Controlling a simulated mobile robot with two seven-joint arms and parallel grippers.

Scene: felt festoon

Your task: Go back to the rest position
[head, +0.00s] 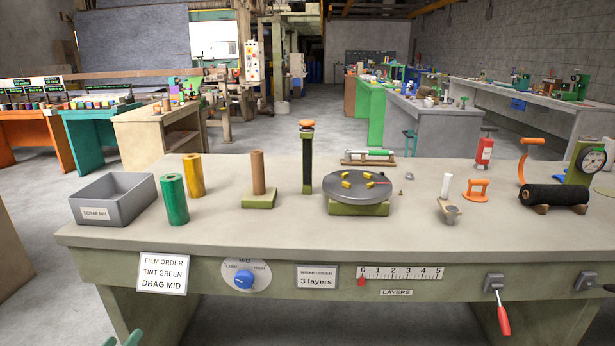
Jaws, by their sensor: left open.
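My left gripper (121,340) shows only as two green fingertips at the bottom edge, left of the middle. The tips are apart with nothing between them. They are low in front of the workbench (300,238), below its front edge and clear of it. The rest of the left arm is out of view. My right gripper is not in view.
On the bench stand a grey scrap bin (112,205), green roll (174,199), yellow roll (193,175), brown post (258,172), dark turntable (358,188) and black roller (555,195). A red-handled lever (503,318) hangs at the front right. The bench's front middle is clear.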

